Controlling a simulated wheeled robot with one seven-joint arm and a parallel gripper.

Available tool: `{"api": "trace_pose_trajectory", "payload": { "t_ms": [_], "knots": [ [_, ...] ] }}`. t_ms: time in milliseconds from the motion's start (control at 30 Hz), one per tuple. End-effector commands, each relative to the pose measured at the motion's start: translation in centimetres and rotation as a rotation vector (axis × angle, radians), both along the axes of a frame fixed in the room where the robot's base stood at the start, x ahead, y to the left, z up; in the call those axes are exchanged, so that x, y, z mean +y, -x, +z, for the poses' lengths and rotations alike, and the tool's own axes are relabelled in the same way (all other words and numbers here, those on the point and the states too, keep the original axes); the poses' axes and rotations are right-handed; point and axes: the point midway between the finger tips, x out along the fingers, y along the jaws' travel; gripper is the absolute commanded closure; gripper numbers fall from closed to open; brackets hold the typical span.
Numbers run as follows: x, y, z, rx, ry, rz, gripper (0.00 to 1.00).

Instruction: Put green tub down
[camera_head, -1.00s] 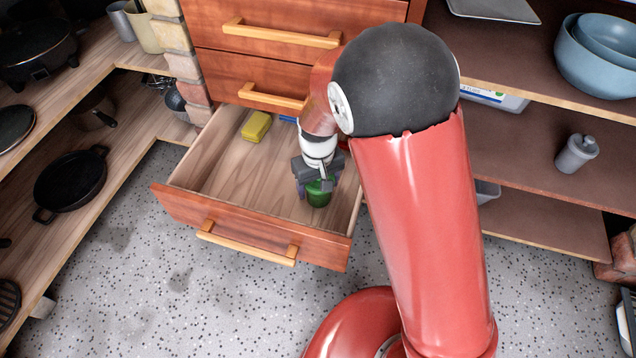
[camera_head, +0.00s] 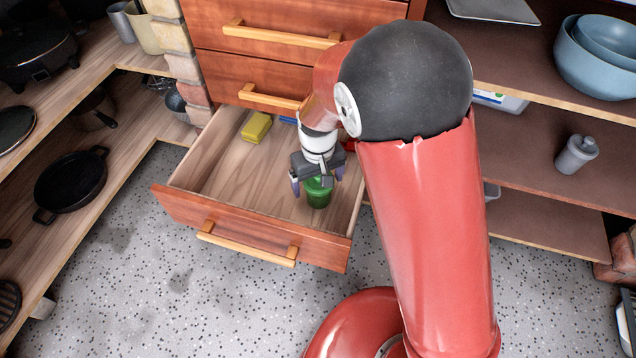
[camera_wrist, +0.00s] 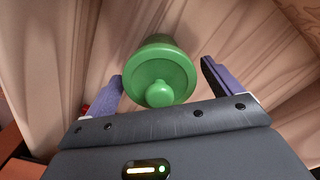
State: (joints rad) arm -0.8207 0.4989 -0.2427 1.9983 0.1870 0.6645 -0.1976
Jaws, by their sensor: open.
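The green tub (camera_head: 318,193) stands in the open wooden drawer (camera_head: 225,185), toward its front right. My gripper (camera_head: 316,190) is just above it, with its fingers apart. In the wrist view the green tub (camera_wrist: 160,76) lies between the two purple-grey fingers of my gripper (camera_wrist: 163,84). Its round lid and knob face the camera.
A yellow sponge-like block (camera_head: 256,127) lies at the back left of the drawer. A blue item (camera_head: 288,120) and a red item (camera_head: 349,145) lie farther back, partly hidden by my arm. The drawer's left and middle floor is clear. Shelves stand on both sides.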

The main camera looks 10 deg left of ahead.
Motion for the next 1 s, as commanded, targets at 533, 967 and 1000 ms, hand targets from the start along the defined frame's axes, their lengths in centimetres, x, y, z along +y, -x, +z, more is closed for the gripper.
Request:
{"api": "trace_pose_trajectory", "payload": {
  "t_ms": [533, 967, 1000],
  "knots": [
    [0.6, -0.2, 5.8, 0.001, 0.001, 0.0, 0.09],
    [-9.8, 0.8, 16.4, -0.11, -0.126, -0.217, 0.09],
    [-11.5, 1.4, 17.8, -0.133, -0.141, -0.253, 0.09]
  ]
}}
